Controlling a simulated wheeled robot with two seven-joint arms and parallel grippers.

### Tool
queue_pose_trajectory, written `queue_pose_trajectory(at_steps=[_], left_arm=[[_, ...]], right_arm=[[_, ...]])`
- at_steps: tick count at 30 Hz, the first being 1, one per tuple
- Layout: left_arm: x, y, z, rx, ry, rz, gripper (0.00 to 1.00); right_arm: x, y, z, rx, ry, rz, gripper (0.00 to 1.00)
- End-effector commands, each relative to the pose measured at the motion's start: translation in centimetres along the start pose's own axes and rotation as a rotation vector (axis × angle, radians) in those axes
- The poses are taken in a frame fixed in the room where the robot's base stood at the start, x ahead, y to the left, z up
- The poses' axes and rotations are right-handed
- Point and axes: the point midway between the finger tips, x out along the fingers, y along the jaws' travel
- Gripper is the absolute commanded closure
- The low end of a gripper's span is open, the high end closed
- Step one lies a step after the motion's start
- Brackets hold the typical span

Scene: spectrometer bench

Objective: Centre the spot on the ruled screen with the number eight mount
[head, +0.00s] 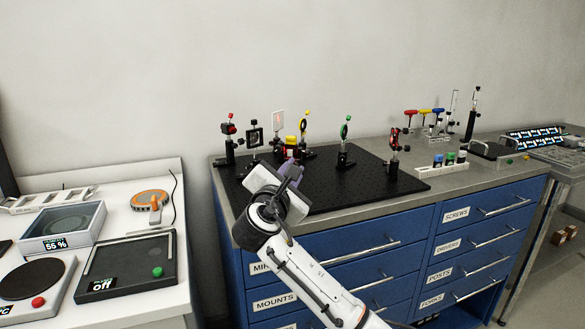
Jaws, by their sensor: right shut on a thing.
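My right gripper (293,172) reaches over the front left of the black breadboard (340,190). It is shut at a small optic mount with a yellow top and red parts (291,142); the gripper hides its lower part and the exact contact. A pale upright card (278,122), perhaps the ruled screen, stands just behind it. No light spot or ruling can be made out. Other mounts stand on the board: red-topped (229,129), black square (254,137), yellow-knobbed (305,127), green (345,131) and red at right (394,138). Their numbers are unreadable. My left gripper is out of view.
A white rack of small bottles (441,165) and a stand of coloured-handled drivers (425,118) are to the right of the board. Blue labelled drawers (400,245) are below. A white bench (160,205) with instruments is at left. The board's front right is clear.

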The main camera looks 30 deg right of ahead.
Motion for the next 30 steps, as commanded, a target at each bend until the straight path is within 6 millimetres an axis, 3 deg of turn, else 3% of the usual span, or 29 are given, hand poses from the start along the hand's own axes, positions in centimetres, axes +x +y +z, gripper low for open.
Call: queue_pose_trajectory(at_steps=[14, 15, 18, 30], left_arm=[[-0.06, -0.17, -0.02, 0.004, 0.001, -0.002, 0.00], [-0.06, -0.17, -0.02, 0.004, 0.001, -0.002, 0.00], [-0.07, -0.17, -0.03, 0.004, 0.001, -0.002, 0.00], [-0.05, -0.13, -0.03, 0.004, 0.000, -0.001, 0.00]], right_arm=[[-0.08, -0.10, -0.23, 0.014, 0.004, -0.002, 1.00], [-0.08, -0.10, -0.23, 0.014, 0.004, -0.002, 0.85], [-0.07, -0.09, -0.21, 0.014, 0.003, -0.002, 0.68], [-0.76, -0.02, -0.17, 0.015, 0.003, 0.000, 0.68]])
